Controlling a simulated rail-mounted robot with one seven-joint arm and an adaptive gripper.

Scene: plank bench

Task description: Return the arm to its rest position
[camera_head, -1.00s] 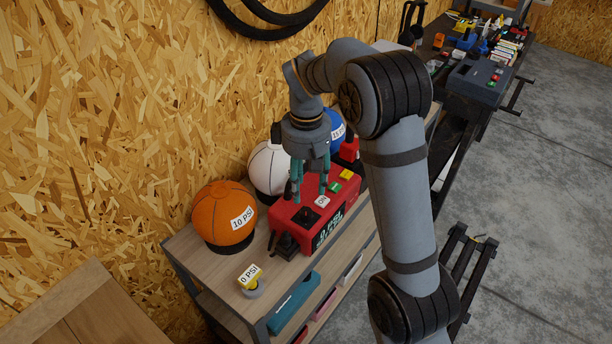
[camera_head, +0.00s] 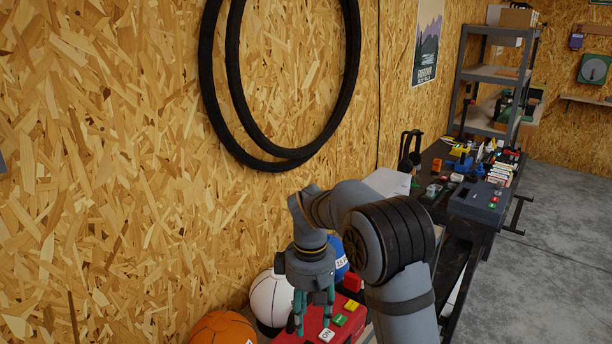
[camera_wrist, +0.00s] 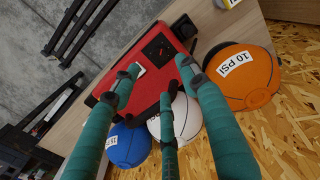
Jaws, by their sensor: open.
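My gripper (camera_head: 314,306) hangs pointing down from my bent arm, above the red pump box (camera_head: 318,328) on the bench. In the wrist view my gripper (camera_wrist: 165,95) shows three green fingers spread apart, with nothing between them. The red box (camera_wrist: 150,70) lies beyond the fingertips, with a black socket and a white label on its top. I cannot tell the exact gap between fingertips and box.
An orange ball (camera_wrist: 240,75) marked 10 PSI, a white ball (camera_head: 271,299) and a blue ball (camera_wrist: 127,146) stand beside the box. Black tyres (camera_head: 286,150) hang on the wall. A cluttered dark workbench (camera_head: 432,178) stands behind to the right.

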